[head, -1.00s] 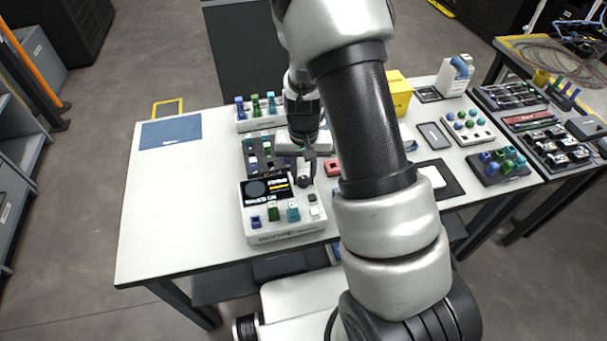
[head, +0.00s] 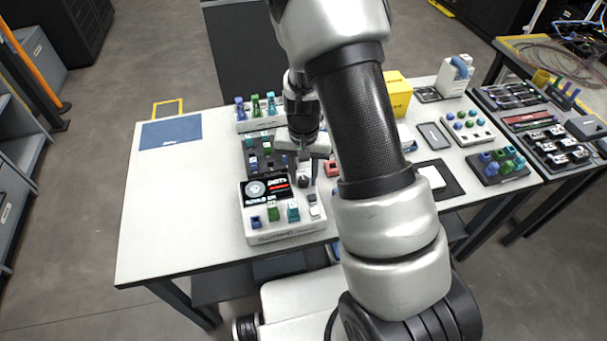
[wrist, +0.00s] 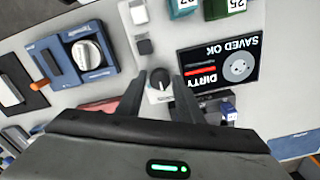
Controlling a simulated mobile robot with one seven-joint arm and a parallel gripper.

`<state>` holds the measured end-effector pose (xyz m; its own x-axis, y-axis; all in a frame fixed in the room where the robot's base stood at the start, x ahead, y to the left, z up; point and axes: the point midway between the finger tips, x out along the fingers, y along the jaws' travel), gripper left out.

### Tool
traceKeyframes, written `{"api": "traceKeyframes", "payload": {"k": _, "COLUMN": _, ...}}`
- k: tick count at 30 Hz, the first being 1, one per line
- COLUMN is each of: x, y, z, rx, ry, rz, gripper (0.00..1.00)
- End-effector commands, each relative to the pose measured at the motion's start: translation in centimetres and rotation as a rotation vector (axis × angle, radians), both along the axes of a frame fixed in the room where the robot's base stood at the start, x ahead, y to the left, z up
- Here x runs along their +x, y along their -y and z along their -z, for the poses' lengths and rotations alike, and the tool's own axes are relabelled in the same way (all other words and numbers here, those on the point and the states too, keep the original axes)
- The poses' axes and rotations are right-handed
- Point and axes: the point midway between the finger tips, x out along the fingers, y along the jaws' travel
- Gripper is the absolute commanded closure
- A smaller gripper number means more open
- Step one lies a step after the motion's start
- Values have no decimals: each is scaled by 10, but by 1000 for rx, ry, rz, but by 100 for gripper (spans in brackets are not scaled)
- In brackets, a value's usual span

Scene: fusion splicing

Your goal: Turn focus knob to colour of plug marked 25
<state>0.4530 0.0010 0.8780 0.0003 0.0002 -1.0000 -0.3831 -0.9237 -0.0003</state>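The splicer (head: 285,230) stands at the front of the table. Its display (head: 266,189), also in the wrist view (wrist: 220,68), reads "DIRTY" and "SAVED OK" with a red bar. The focus knob (wrist: 160,84) is a grey-white dial beside the display. My gripper (wrist: 163,74) is over the knob, one finger on each side, fingers apart; it also shows in the head view (head: 304,168). The plug marked 25 (wrist: 226,6) is green and cut off at the wrist view's top edge; the green plug (head: 273,213) shows in the splicer's front row. A teal plug (wrist: 182,8) sits beside it.
A dark tray of small plugs (head: 252,150) and a white rack with blue and green plugs (head: 243,124) stand behind the splicer. A blue device with a dial (wrist: 75,52) is near the gripper. A blue mat (head: 170,132) lies left; the table's left side is clear.

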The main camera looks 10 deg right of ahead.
Motion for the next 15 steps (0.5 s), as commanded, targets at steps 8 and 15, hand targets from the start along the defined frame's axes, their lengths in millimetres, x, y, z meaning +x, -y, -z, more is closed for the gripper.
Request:
{"api": "traceKeyframes", "payload": {"k": 8, "x": 0, "y": 0, "z": -3, "rx": 0, "ry": 1, "rz": -1, "gripper": 67}}
{"api": "traceKeyframes", "payload": {"k": 15, "x": 1, "y": 0, "z": -43, "rx": 1, "ry": 6, "rz": -1, "gripper": 67}}
